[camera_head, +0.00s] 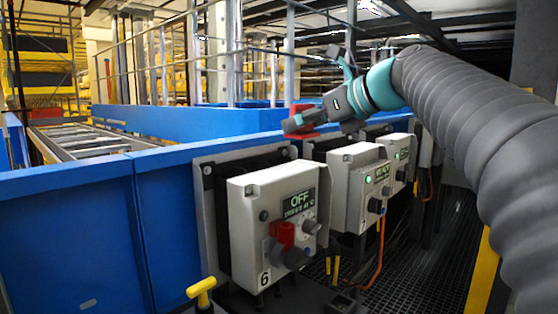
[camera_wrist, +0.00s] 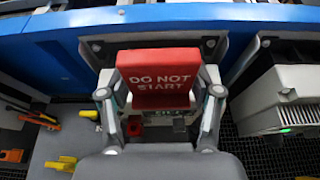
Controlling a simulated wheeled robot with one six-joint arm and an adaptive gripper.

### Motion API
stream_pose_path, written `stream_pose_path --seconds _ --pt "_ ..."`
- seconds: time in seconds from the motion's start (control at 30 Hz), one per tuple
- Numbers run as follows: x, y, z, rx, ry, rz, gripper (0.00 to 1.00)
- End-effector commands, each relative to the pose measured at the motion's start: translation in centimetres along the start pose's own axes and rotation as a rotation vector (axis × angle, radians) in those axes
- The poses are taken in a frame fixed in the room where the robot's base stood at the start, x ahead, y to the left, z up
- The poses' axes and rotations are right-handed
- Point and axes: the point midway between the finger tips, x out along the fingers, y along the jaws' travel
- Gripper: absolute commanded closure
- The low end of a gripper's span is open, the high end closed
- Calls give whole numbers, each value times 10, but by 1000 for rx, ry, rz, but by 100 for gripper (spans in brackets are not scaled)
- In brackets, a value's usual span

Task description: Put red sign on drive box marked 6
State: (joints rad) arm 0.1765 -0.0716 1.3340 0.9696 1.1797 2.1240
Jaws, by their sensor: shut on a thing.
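The red sign (camera_wrist: 160,72) with the words "DO NOT START" is held between the two fingers of my gripper (camera_wrist: 161,95) in the wrist view. In the head view the sign (camera_head: 301,108) shows partly behind my gripper (camera_head: 306,122), up near the blue rail. The drive box marked 6 (camera_head: 247,205) is the nearest pale grey box, with its display reading OFF and a red part (camera_head: 283,233) on its front. My gripper is above and beyond this box in the head view. In the wrist view the sign hides much of what lies behind it.
A second drive box (camera_head: 354,200) with a lit green lamp and a third box (camera_head: 402,150) stand farther along the blue conveyor side (camera_head: 165,215). A yellow T-handle (camera_head: 201,291) stands at the front. Dark grating covers the floor.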

Motion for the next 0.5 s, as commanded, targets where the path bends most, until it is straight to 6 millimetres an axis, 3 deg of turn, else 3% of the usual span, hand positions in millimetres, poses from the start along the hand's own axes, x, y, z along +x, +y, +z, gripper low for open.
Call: stream_pose_path --seconds 0.2,0.5 --pt "45 8 -8 1 1 2 76" --pt "64 9 -15 2 -1 -3 76"
